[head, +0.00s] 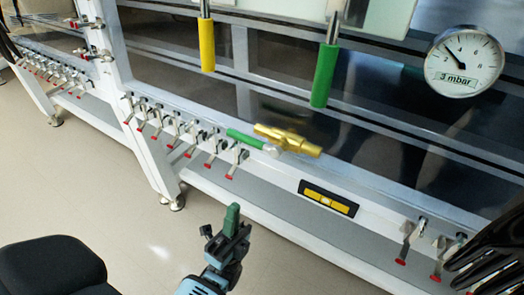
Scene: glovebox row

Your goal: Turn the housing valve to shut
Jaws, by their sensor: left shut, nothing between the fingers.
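A brass valve (296,141) sits on the front rail of the glovebox frame, near the middle of the head view. Its green lever (246,139) points left from a pale pivot, roughly in line with the brass body. Two larger handles hang at the top, a yellow one (207,45) and a green one (323,76). Which of these is the housing valve is not marked. My left gripper (232,217) is low in the view, below the valve and apart from it. Its green-tipped fingers are shut and empty. My right gripper is not clearly in view.
Several red-tipped toggle clamps (210,145) line the rail left of the valve, with more at the right. A yellow level (328,198) is on the lower rail. A gauge (464,61) marked 3 mbar is at top right. A black chair (52,266) stands at bottom left.

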